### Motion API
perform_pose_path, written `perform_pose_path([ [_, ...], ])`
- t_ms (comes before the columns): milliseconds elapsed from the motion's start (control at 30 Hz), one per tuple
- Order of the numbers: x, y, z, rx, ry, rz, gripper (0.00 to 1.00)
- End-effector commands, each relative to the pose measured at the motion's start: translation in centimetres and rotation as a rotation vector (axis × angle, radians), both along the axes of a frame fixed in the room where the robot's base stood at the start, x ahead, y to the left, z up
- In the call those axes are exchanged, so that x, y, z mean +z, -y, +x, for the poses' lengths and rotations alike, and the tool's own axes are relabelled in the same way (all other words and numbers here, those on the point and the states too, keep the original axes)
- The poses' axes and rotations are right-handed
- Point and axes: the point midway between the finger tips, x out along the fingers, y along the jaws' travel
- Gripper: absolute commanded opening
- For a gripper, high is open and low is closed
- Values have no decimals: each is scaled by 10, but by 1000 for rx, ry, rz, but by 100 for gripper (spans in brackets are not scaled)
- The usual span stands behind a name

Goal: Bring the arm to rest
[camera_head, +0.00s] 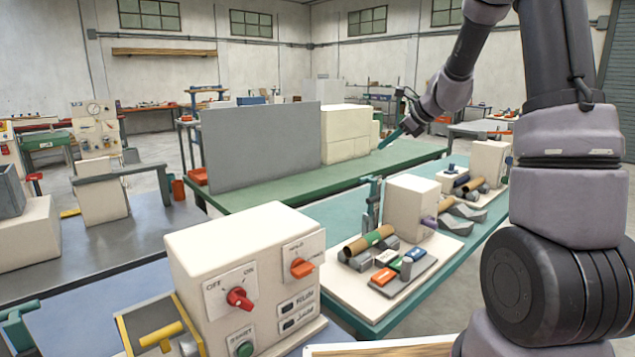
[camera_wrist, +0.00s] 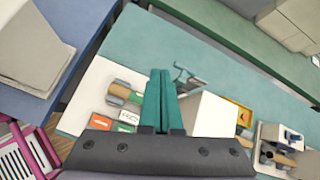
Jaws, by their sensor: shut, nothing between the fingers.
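My gripper (camera_head: 395,137) is raised above the benches in the head view, at the end of my arm, which comes in from the right. In the wrist view its two teal fingers (camera_wrist: 160,98) lie together with nothing between them. They point down over the teal bench (camera_wrist: 150,45). The gripper is apart from the white block (camera_head: 410,205) and the parts on the bench below. The fingertips are small in the head view.
A control box (camera_head: 240,275) with red, orange and green knobs stands in front. A grey panel (camera_head: 262,142) and cream blocks (camera_head: 345,135) stand on the green bench behind. Coloured parts lie on a cream board (camera_head: 375,305). The air around the gripper looks clear.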

Motion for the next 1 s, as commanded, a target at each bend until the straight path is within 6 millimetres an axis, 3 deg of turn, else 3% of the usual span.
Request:
perform_pose_path([
  [33, 19, -7, -18, 67, 43, -49, 0],
  [100, 38, -13, -42, 162, 93, -121, 0],
  [400, 92, -31, -150, 555, 304, -461, 0],
  [600, 109, -31, -221, 802, 430, -711, 0],
  [800, 112, -22, -285, 1034, 527, -977, 0],
  [1000, 108, -10, -327, 1198, 575, -1183, 0],
])
